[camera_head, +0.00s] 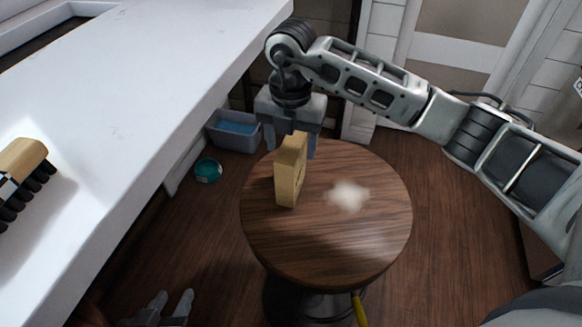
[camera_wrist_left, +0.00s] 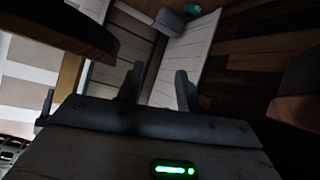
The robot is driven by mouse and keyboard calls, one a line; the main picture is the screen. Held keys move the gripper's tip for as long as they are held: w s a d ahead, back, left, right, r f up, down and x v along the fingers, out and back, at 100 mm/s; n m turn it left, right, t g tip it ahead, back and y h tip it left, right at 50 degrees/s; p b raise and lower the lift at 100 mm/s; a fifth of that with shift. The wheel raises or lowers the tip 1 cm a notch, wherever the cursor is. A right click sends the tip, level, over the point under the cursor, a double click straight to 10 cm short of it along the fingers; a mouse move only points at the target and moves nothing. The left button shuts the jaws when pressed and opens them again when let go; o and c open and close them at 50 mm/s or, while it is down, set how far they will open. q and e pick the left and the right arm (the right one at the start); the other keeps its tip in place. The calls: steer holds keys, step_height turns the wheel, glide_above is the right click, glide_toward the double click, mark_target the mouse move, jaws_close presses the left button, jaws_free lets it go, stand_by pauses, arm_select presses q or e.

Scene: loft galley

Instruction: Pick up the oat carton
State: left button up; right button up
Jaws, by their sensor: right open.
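The oat carton (camera_head: 288,178) is a tan, upright box on the left part of a round wooden table (camera_head: 330,255). My right gripper (camera_head: 292,142) points down at the table's far edge, its fingers apart. The carton's top overlaps the gripper in the head view and hides part of it; I cannot tell whether the carton is between the fingers. My left gripper (camera_head: 172,298) is low at the bottom left, away from the table. In the left wrist view its fingers (camera_wrist_left: 158,88) are apart with nothing between them.
A whitish blurred patch (camera_head: 347,195) lies on the table right of the carton. A white counter (camera_head: 130,110) runs along the left with a brush (camera_head: 22,170). A grey bin (camera_head: 235,132) and teal round object (camera_head: 208,170) are on the floor. Something yellow (camera_head: 359,310) is below the table's front.

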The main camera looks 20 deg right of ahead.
steer(key=shift+s+a+f, duration=0.1)
steer(key=shift+f, duration=1.45)
steer(key=shift+s+f, duration=0.1)
steer(key=shift+f, duration=1.4)
steer(key=c, duration=1.1)
